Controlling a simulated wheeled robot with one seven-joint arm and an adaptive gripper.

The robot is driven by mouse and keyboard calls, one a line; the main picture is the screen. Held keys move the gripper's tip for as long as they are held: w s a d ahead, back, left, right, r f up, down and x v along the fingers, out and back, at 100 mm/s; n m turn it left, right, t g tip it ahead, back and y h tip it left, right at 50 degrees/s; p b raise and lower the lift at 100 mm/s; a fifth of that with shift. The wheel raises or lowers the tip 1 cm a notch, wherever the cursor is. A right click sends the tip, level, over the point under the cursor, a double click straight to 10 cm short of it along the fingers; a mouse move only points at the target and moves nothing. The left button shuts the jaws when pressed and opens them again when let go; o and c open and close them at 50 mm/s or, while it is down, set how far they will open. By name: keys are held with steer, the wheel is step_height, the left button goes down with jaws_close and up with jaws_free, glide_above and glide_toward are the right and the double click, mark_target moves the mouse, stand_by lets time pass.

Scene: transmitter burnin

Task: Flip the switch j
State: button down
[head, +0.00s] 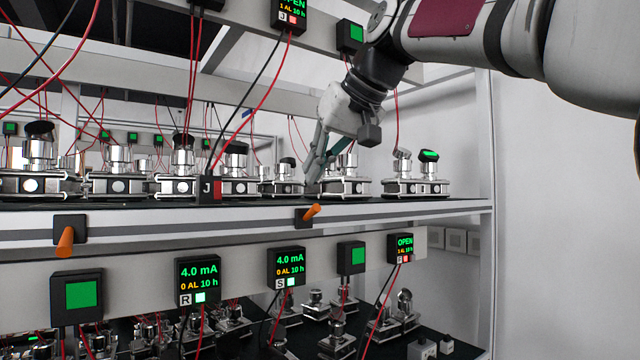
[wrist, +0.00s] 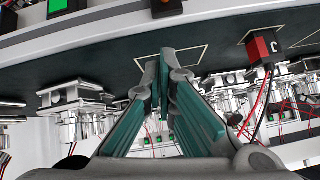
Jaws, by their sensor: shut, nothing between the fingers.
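A black and red block marked J (head: 210,190) sits at the shelf's front edge, with a black and a red wire rising from it; it also shows at the right of the wrist view (wrist: 263,48). Two switches with orange levers are on the shelf's front rail: one to the right of the block (head: 308,213) and one to its left (head: 66,240). I see no letter on either, so I cannot tell which is switch j. My gripper (head: 313,172) is shut and empty, pointing down over the shelf, behind and above the right switch. Its green fingers fill the wrist view's middle (wrist: 165,75).
Metal devices (head: 115,180) with red wires crowd the shelf (head: 460,205) around my gripper. A display marked J (head: 289,14) hangs above. Displays R (head: 197,280) and S (head: 286,268) and green panels (head: 77,295) are below. Clear wall is at right.

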mark_target(312, 212)
steer(key=shift+s+d+f, duration=0.2)
steer(key=shift+s+f, duration=0.4)
steer(key=shift+f, duration=0.1)
steer(key=shift+s+d+f, duration=0.15)
steer(key=shift+s+f, duration=0.4)
steer(key=shift+f, duration=0.1)
